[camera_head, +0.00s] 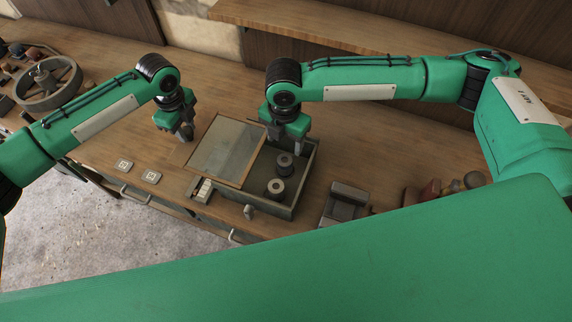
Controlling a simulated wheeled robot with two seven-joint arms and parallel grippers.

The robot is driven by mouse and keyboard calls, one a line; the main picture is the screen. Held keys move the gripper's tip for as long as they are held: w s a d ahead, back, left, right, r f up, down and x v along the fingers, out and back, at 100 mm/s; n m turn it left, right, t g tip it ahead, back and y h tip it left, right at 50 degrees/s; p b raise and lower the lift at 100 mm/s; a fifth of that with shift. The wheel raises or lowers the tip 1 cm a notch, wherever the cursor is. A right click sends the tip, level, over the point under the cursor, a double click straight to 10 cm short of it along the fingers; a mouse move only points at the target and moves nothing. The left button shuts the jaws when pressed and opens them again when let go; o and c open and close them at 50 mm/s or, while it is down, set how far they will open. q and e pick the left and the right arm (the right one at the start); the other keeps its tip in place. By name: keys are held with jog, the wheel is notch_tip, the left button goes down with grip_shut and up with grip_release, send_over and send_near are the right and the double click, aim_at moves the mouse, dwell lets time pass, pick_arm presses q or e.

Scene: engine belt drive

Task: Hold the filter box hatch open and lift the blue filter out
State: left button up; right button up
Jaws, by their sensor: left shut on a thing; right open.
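The filter box (305,178) stands on the bench with its top uncovered. Its hatch (226,150), a framed grey panel, is swung open to the left of the box. My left gripper (186,134) is shut at the hatch's far left edge. My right gripper (288,137) is open above the far end of the box. Two dark, round spool-like parts, one far (284,164) and one near (276,187), show inside the box. I cannot make out a blue filter; the far end of the box is partly hidden by my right gripper.
A grey holder (345,203) stands right of the box, with several knobbed parts (450,186) beyond it. A spoked wheel (48,84) is at the far left. Two small labelled plates (150,177) lie left of the hatch. A raised shelf (380,38) runs along the back.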

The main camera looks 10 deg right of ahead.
aim_at(285, 160)
pick_arm(q)
jog(key=shift+w+a, duration=0.2)
jog(key=shift+r, duration=0.1)
pick_arm(e)
jog(key=shift+f, duration=5.05)
jog(key=shift+c, duration=0.4)
jog(key=c, duration=0.8)
jog(key=shift+o, duration=0.2)
notch_tip(285, 160, up, 13)
jog(key=shift+f, duration=0.15)
